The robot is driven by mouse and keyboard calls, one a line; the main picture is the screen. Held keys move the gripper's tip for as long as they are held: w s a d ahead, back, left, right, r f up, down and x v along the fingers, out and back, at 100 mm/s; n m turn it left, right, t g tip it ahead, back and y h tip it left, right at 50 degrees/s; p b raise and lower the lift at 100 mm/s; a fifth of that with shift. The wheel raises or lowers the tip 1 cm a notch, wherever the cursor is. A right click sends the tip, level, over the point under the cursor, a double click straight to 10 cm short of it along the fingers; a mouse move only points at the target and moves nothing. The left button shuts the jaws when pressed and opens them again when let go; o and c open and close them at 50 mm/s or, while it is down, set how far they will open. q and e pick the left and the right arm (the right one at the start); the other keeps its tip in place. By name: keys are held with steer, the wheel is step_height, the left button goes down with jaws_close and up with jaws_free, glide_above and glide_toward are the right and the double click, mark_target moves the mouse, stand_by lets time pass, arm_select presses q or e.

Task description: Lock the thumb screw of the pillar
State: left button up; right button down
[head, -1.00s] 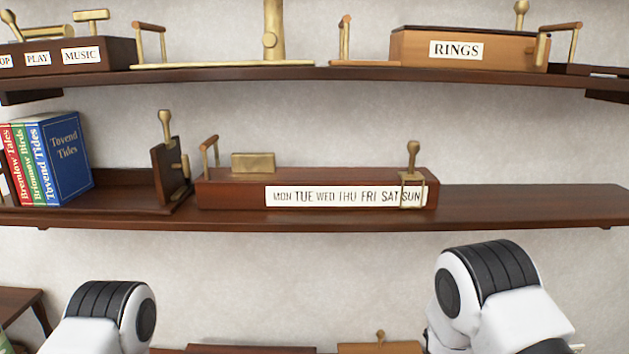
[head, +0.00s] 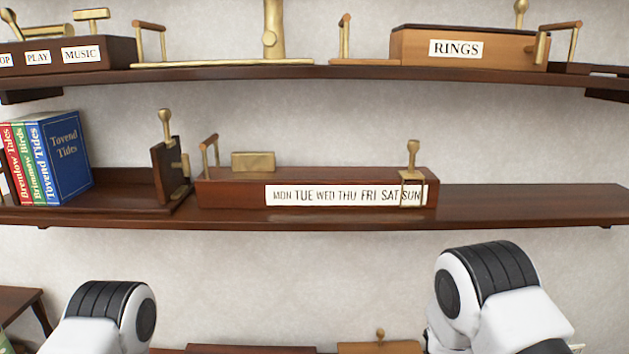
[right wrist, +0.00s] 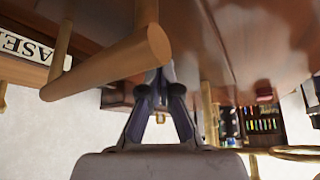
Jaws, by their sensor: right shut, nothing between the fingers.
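A brass pillar (head: 274,20) stands on a flat brass base (head: 225,64) on the upper shelf in the head view; its top is cut off. A small round knob (head: 270,39) on its front may be the thumb screw, but I cannot tell whether it is locked. My right gripper (right wrist: 157,80) is shut and empty in the right wrist view, close to a round wooden bar (right wrist: 112,65). I cannot identify the pillar in the right wrist view. My left gripper is outside both views.
The middle shelf (head: 530,205) holds books (head: 65,155), a weekday box (head: 235,195) with a brass slider (head: 413,160), and bare room at right. A RINGS box (head: 415,65) stands right of the pillar. A partly hidden label (right wrist: 30,55) shows in the wrist view.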

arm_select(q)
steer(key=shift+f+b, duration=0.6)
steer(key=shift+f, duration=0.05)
arm_select(e)
steer(key=shift+f, duration=1.05)
stand_by(0.7)
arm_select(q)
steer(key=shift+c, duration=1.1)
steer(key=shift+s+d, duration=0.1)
arm_select(e)
steer(key=shift+s, duration=0.1)
